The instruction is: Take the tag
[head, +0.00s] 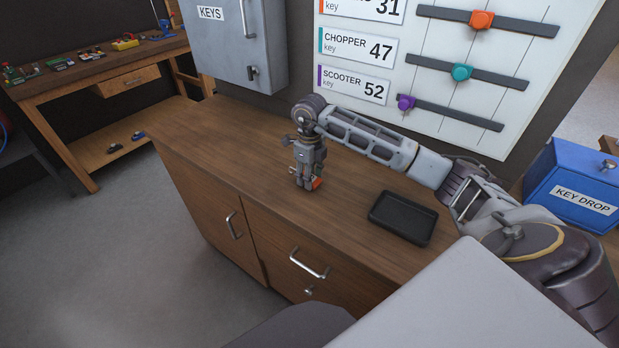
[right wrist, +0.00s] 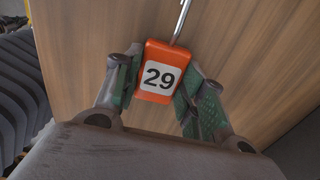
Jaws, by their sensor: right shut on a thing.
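The tag (right wrist: 161,73) is an orange block with a white label reading 29, and a thin metal rod runs up from its top in the right wrist view. My right gripper (right wrist: 157,88) is shut on it, one green-padded finger on each side. In the head view the right gripper (head: 307,183) points down over the wooden counter, and a bit of the orange tag (head: 316,183) shows at its fingertips. I cannot tell whether the tag touches the counter. My left gripper is not in view.
A black tray (head: 403,218) lies on the counter (head: 215,125) right of the gripper. A grey KEYS cabinet (head: 235,45) and a board (head: 400,60) with coloured sliders are behind. A blue KEY DROP box (head: 577,185) stands at the right. The counter's left part is clear.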

